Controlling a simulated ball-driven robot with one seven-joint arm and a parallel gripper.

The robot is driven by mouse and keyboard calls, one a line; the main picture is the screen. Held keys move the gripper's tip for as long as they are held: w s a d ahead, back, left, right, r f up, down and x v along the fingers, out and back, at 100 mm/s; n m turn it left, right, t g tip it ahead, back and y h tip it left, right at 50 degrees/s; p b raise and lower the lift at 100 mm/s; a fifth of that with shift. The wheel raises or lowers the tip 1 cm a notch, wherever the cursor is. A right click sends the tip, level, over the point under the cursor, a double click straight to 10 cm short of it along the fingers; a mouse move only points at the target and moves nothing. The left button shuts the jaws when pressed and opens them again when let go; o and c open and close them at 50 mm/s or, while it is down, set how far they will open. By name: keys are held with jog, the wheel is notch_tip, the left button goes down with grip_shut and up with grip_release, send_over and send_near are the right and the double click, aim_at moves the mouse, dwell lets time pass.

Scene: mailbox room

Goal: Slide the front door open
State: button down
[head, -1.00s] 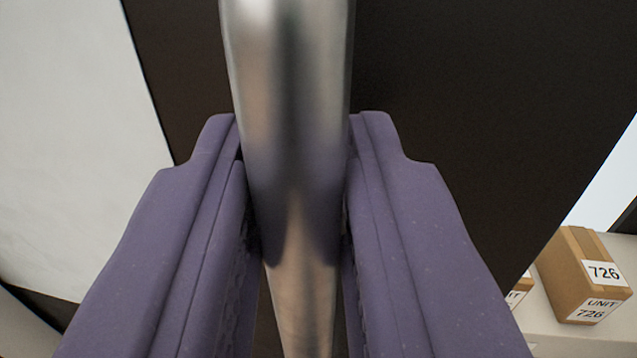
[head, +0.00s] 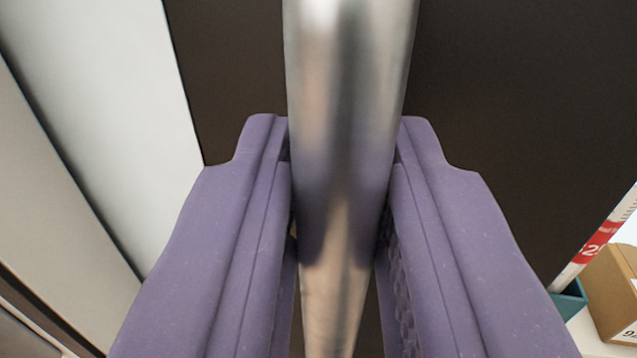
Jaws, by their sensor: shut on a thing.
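The front door's handle (head: 345,90) is a shiny round metal bar. It runs from the top of the view down between the fingers of my gripper (head: 343,135). The purple fingers are shut on the bar, one on each side. The front door (head: 510,110) is a dark brown panel behind the bar, and its left edge meets a pale surface.
A pale panel (head: 95,80) stands left of the door edge, with a dark gap and a beige wall (head: 40,210) farther left. At the lower right are a cardboard box (head: 612,285), a red and white tube (head: 600,240) and a teal container (head: 569,299).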

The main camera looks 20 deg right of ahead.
jog(key=shift+d, duration=0.1)
jog(key=c, duration=1.1)
grip_release()
jog(key=shift+d, duration=0.1)
jog(key=shift+s+a, duration=0.25)
jog(key=shift+s, duration=0.05)
jog(key=v, duration=0.7)
jog(key=shift+p, duration=0.45)
jog(key=shift+d+r, duration=0.1)
